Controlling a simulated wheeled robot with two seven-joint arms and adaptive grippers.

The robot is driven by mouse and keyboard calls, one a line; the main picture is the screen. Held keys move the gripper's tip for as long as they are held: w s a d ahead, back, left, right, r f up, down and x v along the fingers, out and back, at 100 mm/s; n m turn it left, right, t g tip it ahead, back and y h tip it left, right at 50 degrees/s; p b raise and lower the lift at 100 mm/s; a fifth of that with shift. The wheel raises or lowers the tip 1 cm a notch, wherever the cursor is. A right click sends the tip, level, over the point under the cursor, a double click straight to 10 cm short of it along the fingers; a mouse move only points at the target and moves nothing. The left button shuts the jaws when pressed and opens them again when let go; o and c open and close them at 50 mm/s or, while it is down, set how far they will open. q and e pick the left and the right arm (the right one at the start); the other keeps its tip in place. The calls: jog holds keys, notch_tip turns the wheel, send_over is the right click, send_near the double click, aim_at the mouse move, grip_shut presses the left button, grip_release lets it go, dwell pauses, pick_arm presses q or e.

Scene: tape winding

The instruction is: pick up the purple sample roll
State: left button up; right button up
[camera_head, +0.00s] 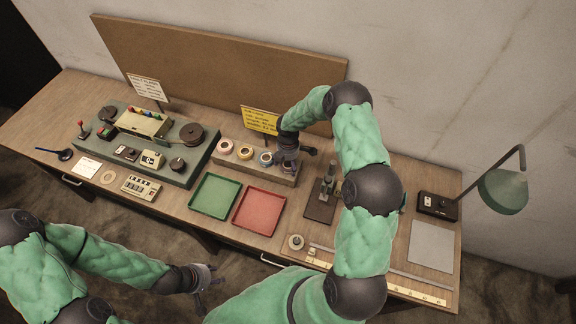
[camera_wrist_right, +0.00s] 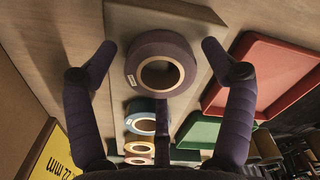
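The purple sample roll (camera_wrist_right: 138,72) is a dark purple ring around a pale core, with a small white label. It sits on the roll stand at the end of a row of rolls. My right gripper (camera_wrist_right: 160,52) is open, with one finger on each side of the purple roll and gaps between. In the head view my right gripper (camera_head: 287,155) is over the right end of the stand and mostly hides the roll. My left gripper (camera_head: 205,278) is empty in front of the table, its fingers apart.
A blue roll (camera_head: 266,159) and orange-toned rolls (camera_head: 245,152) stand beside the purple one. A green tray (camera_head: 215,195) and a red tray (camera_head: 259,210) lie in front. A yellow sign (camera_head: 260,121) stands behind. A winding machine (camera_head: 150,140) is at left, a lamp (camera_head: 503,190) at right.

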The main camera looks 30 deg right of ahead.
jog(key=c, duration=0.6)
jog(key=shift+r, duration=0.15)
